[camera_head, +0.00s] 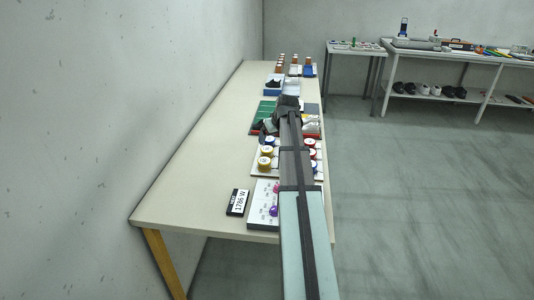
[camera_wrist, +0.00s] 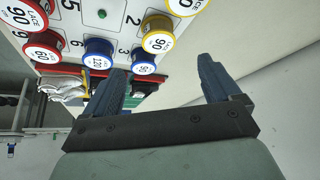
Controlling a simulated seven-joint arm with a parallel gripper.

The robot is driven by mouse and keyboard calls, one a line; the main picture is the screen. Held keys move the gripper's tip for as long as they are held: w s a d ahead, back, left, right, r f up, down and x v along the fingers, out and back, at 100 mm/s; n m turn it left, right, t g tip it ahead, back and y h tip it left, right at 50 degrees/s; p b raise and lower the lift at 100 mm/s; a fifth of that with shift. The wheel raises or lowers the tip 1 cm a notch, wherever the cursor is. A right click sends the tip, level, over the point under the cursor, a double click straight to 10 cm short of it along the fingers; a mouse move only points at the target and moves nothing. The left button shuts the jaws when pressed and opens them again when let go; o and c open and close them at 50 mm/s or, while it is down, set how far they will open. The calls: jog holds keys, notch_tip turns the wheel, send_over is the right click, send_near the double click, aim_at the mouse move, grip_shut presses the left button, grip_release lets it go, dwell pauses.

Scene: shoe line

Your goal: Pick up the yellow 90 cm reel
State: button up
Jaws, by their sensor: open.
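A yellow reel with a white top marked 90 (camera_wrist: 158,34) stands on a white numbered board in the wrist view. A second yellow reel (camera_wrist: 184,5), also seeming to read 90, is cut by the top edge. Yellow reels also show on the board's left side in the head view (camera_head: 265,162). My gripper (camera_wrist: 162,65) is open, its two dark fingers apart with nothing between them. The nearer yellow reel appears just beyond the fingertips in the wrist view. In the head view my gripper (camera_head: 287,108) is past the reel board, and my arm hides part of the board.
Blue reels (camera_wrist: 98,58) (camera_wrist: 143,65) and red reels (camera_wrist: 43,46) share the board. A white box with purple knobs (camera_head: 263,205) and a 1786 W display (camera_head: 238,202) stand nearer. A green mat (camera_head: 262,116) lies beyond. The table's left side is clear, beside a wall.

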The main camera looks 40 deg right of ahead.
aim_at(267, 149)
jog(key=x, duration=1.1)
jog(key=shift+w+d, duration=0.1)
jog(key=shift+c, duration=0.3)
jog(key=c, duration=1)
